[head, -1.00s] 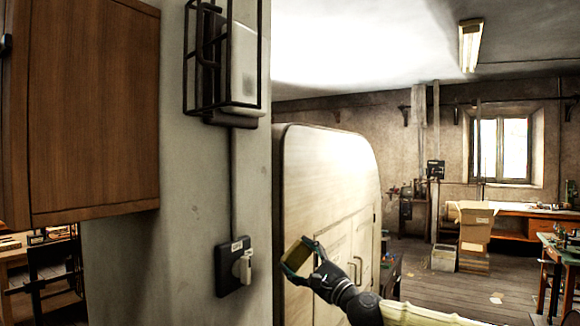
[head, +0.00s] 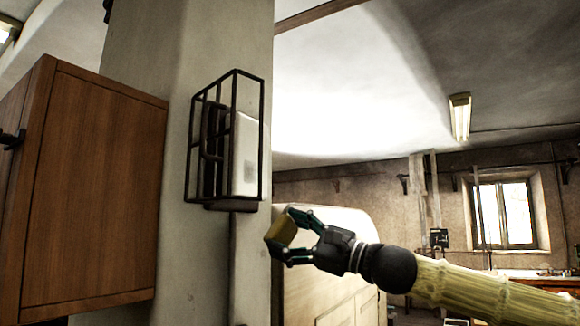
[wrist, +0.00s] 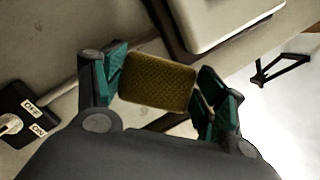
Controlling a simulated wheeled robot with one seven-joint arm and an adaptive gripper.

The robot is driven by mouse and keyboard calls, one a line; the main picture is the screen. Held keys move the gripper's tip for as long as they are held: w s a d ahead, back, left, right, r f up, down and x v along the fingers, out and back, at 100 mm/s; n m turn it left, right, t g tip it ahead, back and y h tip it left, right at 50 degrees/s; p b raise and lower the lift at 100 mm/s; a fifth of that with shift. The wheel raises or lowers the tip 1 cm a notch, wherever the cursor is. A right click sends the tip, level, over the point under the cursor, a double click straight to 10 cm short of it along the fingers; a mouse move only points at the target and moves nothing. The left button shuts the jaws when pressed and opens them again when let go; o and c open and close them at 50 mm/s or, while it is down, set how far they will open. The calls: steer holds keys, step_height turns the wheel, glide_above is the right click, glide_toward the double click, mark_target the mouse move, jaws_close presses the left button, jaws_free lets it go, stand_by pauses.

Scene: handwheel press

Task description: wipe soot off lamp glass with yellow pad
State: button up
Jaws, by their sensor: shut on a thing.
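The lamp is a white glass (head: 245,155) inside a black wire cage (head: 235,90) on the pale pillar. A grey sooty patch shows on the lower part of the glass. My gripper (head: 287,238) is shut on the yellow pad (head: 278,232) and holds it below and to the right of the lamp, apart from it. In the wrist view the yellow pad (wrist: 157,82) sits between the two teal fingers, with its textured face showing. Part of the lamp glass (wrist: 225,18) shows above it there. The cage bars partly hide the glass in the head view.
A wooden cabinet (head: 90,190) hangs left of the pillar (head: 150,120). A switch box (wrist: 25,115) with a knob and OFF and ON labels is on the pillar below the lamp. A pale tall cabinet (head: 335,300) stands behind my gripper.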

steer(key=s+r+n+g+y, duration=0.2)
steer(key=s+r+g, duration=0.2)
steer(key=s+r, duration=0.7)
steer(key=w+a+r, duration=0.1)
steer(key=w+a, duration=0.4)
steer(key=shift+w+a+r, duration=0.2)
steer(key=shift+r, duration=0.15)
steer(key=shift+w+a, duration=0.5)
steer(key=shift+a, duration=0.2)
stand_by(1.1)
steer(key=shift+d, duration=0.1)
steer(key=w+d, duration=0.1)
steer(key=w+d+p, duration=0.1)
steer(key=w, duration=0.1)
steer(key=shift+w+d, duration=0.1)
steer(key=shift+d, duration=0.05)
stand_by(0.4)
